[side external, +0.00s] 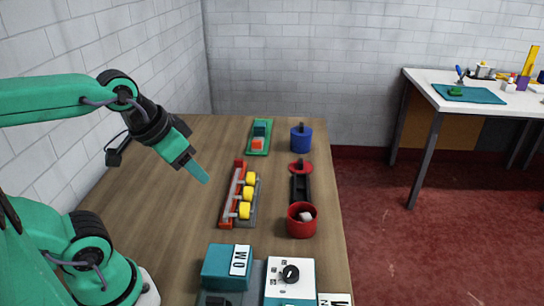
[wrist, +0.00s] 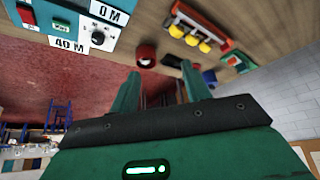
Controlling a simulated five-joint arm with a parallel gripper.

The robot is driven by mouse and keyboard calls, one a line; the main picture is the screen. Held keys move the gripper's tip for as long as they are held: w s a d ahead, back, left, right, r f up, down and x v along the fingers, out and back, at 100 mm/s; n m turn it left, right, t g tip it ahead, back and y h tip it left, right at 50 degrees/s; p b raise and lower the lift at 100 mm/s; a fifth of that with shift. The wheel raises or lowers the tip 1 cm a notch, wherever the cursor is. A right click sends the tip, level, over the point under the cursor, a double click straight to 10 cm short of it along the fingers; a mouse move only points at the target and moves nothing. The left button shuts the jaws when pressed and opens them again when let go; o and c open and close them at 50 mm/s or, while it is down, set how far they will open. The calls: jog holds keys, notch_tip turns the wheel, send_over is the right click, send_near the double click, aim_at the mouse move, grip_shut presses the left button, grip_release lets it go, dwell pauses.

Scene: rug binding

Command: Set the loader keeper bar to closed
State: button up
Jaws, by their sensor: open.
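The loader (side external: 252,212) is a narrow rack on the wooden table, with a red rail (side external: 226,212) along its left side and three yellow rolls (side external: 245,211). A thin pale bar (side external: 235,192) runs lengthwise between the red rail and the rolls; I take it for the keeper bar, but cannot tell its setting. In the wrist view the red rail (wrist: 205,22) and yellow rolls (wrist: 191,40) show at the top. My gripper (side external: 206,179) is in the air left of the loader, apart from it. Its two fingers (wrist: 162,85) are spread with nothing between them.
A red cup (side external: 301,228) with a pale piece in it, a black holder (side external: 300,188) and a blue pot (side external: 301,142) stand right of the loader. A green tray (side external: 258,152) lies behind it. Teal and white control boxes (side external: 290,290) stand in front.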

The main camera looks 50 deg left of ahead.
jog(key=n+g, duration=0.6)
jog(key=n, duration=0.3)
send_over(239, 160)
notch_tip(239, 160, down, 12)
jog(key=shift+r, duration=0.1)
jog(key=shift+a+f, duration=0.2)
jog(key=shift+f, duration=0.05)
jog(key=shift+f, duration=3.9)
